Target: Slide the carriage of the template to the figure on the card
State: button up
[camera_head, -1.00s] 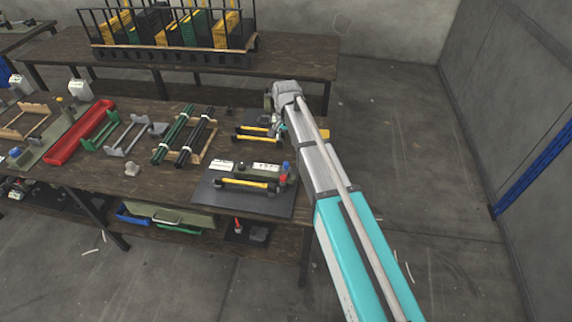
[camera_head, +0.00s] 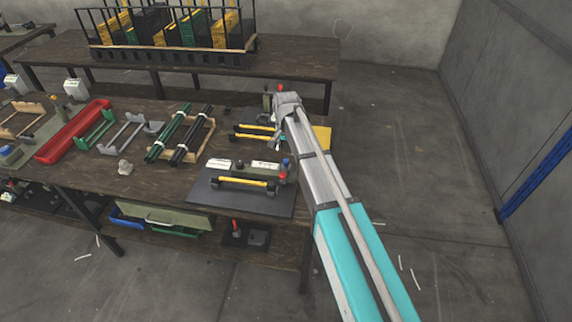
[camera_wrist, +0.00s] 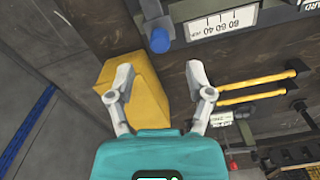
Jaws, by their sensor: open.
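A grey-green template (camera_head: 240,172) stands on a black plate at the table's front right, with white number strips on top and a yellow bar with black ends along its front. In the wrist view its scale strip (camera_wrist: 222,22) shows figures such as 40, 60 and 80. A blue knob (camera_wrist: 160,40) sits at its end. Which part is the carriage, and the card's full figure, I cannot make out. My gripper (camera_wrist: 159,67) is open and empty, pointing down over a yellow block (camera_wrist: 135,80), apart from the template. In the head view my arm mostly hides it.
Two yellow bars (camera_wrist: 255,90) lie beside the yellow block. Green and black rods (camera_head: 180,140), grey and green cradles and a red tray (camera_head: 72,132) fill the table's left. A black rack (camera_head: 170,50) stands on the rear table. Floor right of the table is open.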

aim_at(286, 160)
jog(key=shift+f+b, duration=2.55)
jog(key=shift+f, duration=0.25)
grip_shut()
